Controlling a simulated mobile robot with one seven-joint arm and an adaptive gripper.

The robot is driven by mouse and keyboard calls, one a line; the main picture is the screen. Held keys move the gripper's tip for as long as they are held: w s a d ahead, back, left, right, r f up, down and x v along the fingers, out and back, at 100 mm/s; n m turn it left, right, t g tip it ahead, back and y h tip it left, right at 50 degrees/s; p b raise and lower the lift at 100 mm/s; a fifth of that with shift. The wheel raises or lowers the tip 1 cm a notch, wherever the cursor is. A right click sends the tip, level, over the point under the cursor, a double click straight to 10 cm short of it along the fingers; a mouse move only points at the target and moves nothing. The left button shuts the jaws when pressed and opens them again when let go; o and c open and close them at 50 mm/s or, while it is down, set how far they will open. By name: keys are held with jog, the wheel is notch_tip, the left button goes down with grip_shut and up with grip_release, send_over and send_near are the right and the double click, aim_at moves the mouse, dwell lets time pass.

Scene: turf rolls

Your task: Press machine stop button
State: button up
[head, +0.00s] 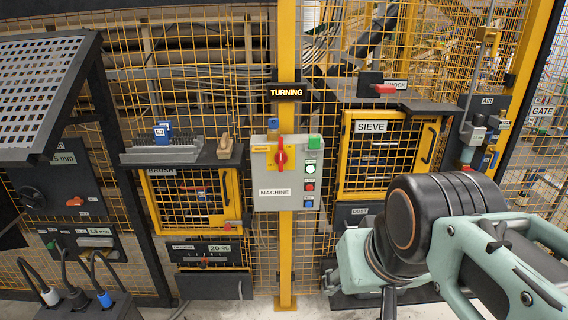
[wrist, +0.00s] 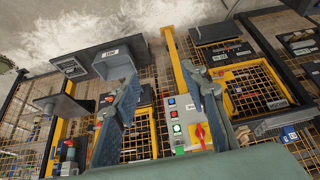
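The grey machine control box (head: 285,197), labelled MACHINE, is mounted on the yellow post. Its right side has a column with a lit green button (head: 311,169), a red button (head: 309,187) and a blue button (head: 309,203). A red rotary switch (head: 281,153) on a yellow plate is at its upper left. In the wrist view the box appears inverted, with the red button (wrist: 173,114) between the blue and green ones. My gripper (wrist: 160,75) is open and empty, its fingers on either side of the button column in the picture. Its distance from the box is unclear.
Yellow mesh fencing (head: 210,90) spans the back. The SIEVE door (head: 388,160) is right of the box, and a shelf with a brush (head: 180,148) is left. A perforated metal screen (head: 40,85) juts in at far left. My arm fills the lower right.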

grip_shut()
dwell(0.3)
dwell(1.2)
